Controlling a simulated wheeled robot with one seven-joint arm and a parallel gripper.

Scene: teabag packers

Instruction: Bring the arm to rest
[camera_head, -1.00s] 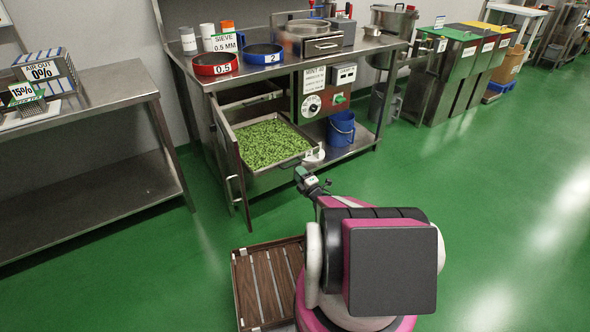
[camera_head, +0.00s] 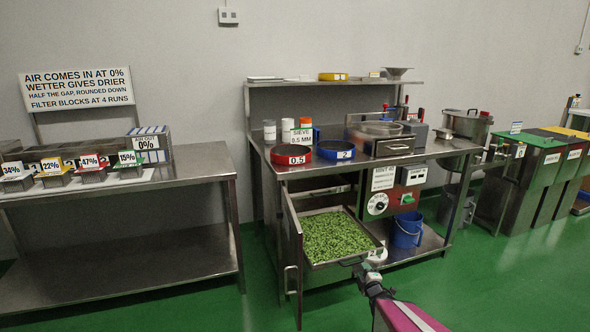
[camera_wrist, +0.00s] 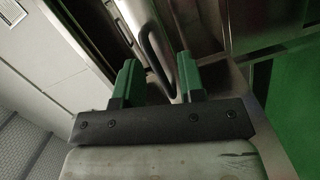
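My gripper (camera_head: 364,277) is low in front of the cabinet, near the front edge of the pulled-out tray (camera_head: 330,264) of green leaves. In the wrist view my gripper (camera_wrist: 158,78) shows two green fingers standing apart. A dark bar handle (camera_wrist: 152,52) appears in the gap between them, seemingly beyond the tips, and neither finger visibly presses on it. My pink arm link (camera_head: 408,317) reaches in from the bottom edge. The rest of my arm is out of view.
The cabinet door (camera_head: 292,250) stands open left of the tray. A blue bucket (camera_head: 407,230) sits on the lower shelf to the right. A steel table (camera_head: 190,168) stands at the left. The green floor (camera_head: 500,285) at the right is clear.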

